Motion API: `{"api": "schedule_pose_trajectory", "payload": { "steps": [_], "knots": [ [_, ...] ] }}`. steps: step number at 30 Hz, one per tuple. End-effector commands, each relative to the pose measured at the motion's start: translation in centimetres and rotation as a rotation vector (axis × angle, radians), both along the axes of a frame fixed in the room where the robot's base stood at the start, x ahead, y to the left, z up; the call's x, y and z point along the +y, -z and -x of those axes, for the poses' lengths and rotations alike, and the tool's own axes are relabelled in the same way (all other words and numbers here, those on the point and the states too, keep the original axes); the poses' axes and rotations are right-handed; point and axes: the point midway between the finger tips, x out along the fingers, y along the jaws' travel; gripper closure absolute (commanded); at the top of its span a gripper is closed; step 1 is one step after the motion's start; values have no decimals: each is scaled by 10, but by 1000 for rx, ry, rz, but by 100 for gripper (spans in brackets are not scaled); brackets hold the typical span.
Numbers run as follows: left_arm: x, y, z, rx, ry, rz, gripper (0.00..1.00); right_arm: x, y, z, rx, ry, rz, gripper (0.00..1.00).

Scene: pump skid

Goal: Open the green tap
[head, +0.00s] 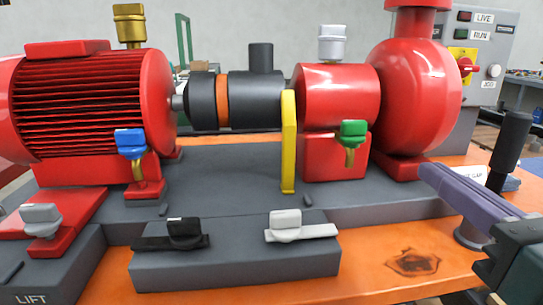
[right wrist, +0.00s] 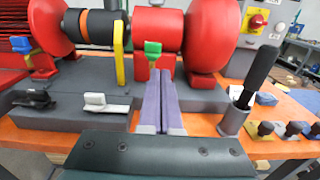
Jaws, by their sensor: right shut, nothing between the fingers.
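The green tap (head: 352,130) has a green handle on a brass stem, low on the front of the red pump block. It also shows in the right wrist view (right wrist: 153,48), just past and slightly left of the fingertips. My right gripper (head: 430,173) comes in from the right with its long purple-grey fingers shut and empty. In the head view its tips are right of and below the green tap, with a gap between them. In the right wrist view the fingers (right wrist: 161,74) lie together and point toward the tap. My left gripper is not in view.
A yellow guard plate (head: 288,145) stands left of the green tap. A blue tap (head: 131,142) sits by the red motor (head: 95,95). Black (head: 185,232) and white (head: 287,225) levers sit on a front block. A black-handled tool (right wrist: 262,70) stands in a holder at right.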

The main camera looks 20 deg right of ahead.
Motion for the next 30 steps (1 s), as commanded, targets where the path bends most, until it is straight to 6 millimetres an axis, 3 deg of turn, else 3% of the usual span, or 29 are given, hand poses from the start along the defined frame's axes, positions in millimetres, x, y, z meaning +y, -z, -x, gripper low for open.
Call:
{"api": "schedule_pose_trajectory", "payload": {
  "steps": [16, 20, 30],
  "knots": [
    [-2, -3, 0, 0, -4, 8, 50, -1, 0, -8, 2, -7, 19, 100],
    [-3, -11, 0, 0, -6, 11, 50, -5, -2, -26, -1, -6, 19, 100],
    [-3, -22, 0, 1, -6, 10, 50, -21, 0, -92, -1, -5, 18, 100]
  ]
}}
